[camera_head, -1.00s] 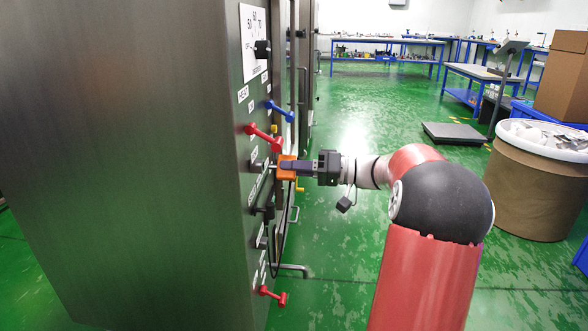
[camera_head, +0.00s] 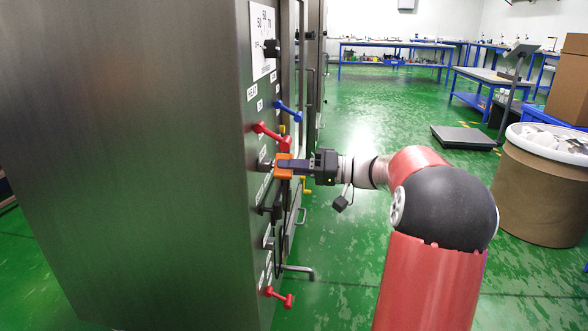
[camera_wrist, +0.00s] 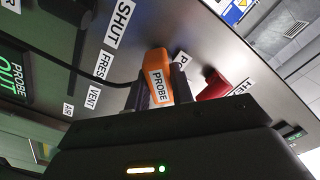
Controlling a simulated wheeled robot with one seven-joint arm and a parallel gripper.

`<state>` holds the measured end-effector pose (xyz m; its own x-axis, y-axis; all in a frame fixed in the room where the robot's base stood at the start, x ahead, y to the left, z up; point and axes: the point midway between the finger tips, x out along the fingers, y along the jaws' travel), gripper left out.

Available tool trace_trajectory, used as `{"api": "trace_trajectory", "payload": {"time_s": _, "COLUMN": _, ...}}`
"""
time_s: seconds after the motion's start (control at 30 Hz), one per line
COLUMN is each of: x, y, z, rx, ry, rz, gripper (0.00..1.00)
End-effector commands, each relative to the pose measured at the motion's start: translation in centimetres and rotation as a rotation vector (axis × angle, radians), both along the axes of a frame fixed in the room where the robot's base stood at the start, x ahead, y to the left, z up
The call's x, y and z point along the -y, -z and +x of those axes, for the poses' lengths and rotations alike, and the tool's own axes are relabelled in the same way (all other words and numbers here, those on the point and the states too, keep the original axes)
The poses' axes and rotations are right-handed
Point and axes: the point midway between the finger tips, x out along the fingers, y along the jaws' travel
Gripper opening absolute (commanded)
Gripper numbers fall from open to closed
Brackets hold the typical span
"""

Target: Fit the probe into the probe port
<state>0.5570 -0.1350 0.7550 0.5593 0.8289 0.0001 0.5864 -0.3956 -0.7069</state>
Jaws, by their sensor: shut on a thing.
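The probe (camera_head: 284,167) has an orange body. In the wrist view the orange probe (camera_wrist: 158,76) carries a white PROBE label, with a black cable running off to the left. My gripper (camera_head: 290,167) is shut on it, a finger on each side. I hold it close against the side panel (camera_wrist: 130,55) of the steel cabinet. The probe's front end and the probe port are hidden, so I cannot tell whether the tip is in the port. A partly covered label starting with P (camera_wrist: 180,59) is just beside the probe.
Red handles (camera_head: 272,136) and (camera_head: 279,297) and a blue handle (camera_head: 288,111) stick out from the panel near my gripper. A bent metal handle (camera_head: 298,270) juts out low. A fibre drum (camera_head: 545,190) stands at the right.

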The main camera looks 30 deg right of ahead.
Motion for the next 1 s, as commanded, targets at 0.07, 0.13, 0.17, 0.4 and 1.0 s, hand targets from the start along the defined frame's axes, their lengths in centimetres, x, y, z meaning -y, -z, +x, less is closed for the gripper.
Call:
{"api": "trace_trajectory", "payload": {"time_s": 0.07, "x": -0.22, "y": 0.03, "z": 0.13, "rx": 0.001, "ry": -0.001, "rz": 0.0, "gripper": 0.0}}
{"api": "trace_trajectory", "payload": {"time_s": 0.13, "x": -0.37, "y": 0.04, "z": 0.22, "rx": 0.001, "ry": -0.001, "rz": -0.001, "gripper": 0.0}}
{"api": "trace_trajectory", "payload": {"time_s": 0.17, "x": -0.43, "y": 0.04, "z": 0.27, "rx": 0.001, "ry": -0.001, "rz": -0.001, "gripper": 0.0}}
{"api": "trace_trajectory", "payload": {"time_s": 0.4, "x": -0.84, "y": 0.01, "z": 0.56, "rx": 0.0, "ry": -0.001, "rz": -0.001, "gripper": 0.0}}
{"api": "trace_trajectory", "payload": {"time_s": 1.0, "x": -0.25, "y": 0.02, "z": 0.21, "rx": 0.0, "ry": 0.001, "rz": 0.0, "gripper": 0.49}}
